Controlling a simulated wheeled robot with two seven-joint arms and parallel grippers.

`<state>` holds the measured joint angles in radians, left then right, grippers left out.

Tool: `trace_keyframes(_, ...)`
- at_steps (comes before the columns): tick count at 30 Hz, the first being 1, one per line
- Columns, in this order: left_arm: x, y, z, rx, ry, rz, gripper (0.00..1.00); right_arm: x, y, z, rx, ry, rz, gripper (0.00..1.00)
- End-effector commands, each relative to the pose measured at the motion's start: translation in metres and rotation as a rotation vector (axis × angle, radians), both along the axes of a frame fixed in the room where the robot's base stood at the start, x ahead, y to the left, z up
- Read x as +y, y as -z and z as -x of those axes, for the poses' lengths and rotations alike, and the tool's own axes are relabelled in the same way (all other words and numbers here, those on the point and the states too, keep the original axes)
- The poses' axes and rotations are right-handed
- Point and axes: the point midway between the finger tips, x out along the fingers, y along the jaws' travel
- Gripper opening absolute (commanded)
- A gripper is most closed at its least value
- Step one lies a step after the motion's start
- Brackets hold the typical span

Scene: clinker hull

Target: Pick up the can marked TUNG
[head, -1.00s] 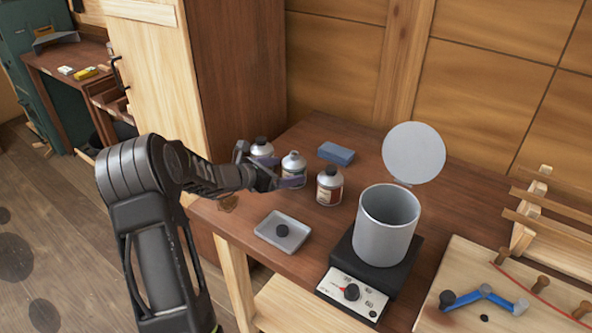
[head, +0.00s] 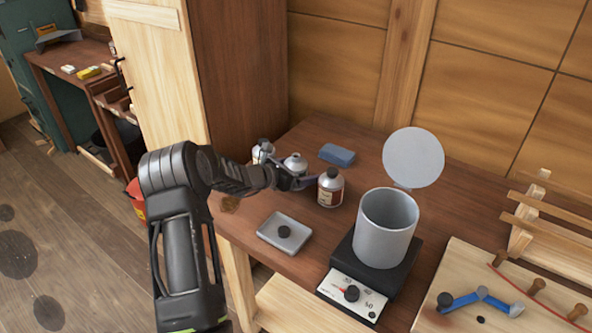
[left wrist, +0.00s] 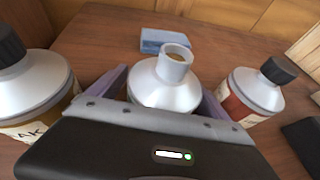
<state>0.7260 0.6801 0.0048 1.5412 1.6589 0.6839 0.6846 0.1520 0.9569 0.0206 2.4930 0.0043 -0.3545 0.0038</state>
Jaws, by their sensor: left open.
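Three cans with silvery shoulders stand in a row on the bench. The left can (head: 262,152) has a black cap; its label in the left wrist view (left wrist: 45,85) ends in "AK". The middle can (head: 295,163) has a pale, ring-like top in the left wrist view (left wrist: 168,85). The right can (head: 330,190) has a black cap and a red and cream label. I cannot read TUNG on any label. My left gripper (head: 299,182) is open, with its purple-grey fingers either side of the middle can in the wrist view. The middle can's label is hidden.
A blue block (head: 337,154) lies behind the cans. A grey tray (head: 269,235) with a dark knob-like thing lies in front. A grey pot (head: 385,235) with a raised lid (head: 413,157) stands on a hotplate (head: 350,292) to the right. A tall cabinet (head: 240,70) rises behind left.

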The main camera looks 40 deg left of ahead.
Motion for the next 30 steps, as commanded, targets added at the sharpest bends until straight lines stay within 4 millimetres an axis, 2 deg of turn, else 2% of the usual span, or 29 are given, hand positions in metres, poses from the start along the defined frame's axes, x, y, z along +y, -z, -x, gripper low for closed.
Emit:
trace_keyframes(18,-0.0003,0.0006,-0.0008,0.0,0.0,0.0,0.88,0.0001,0.0003,0.0003,0.001,0.0,0.0,0.5)
trace_keyframes(30,-0.0003,0.0006,-0.0008,0.0,0.0,0.0,0.56,0.0,0.0002,0.0002,0.0,0.0,0.0,0.5)
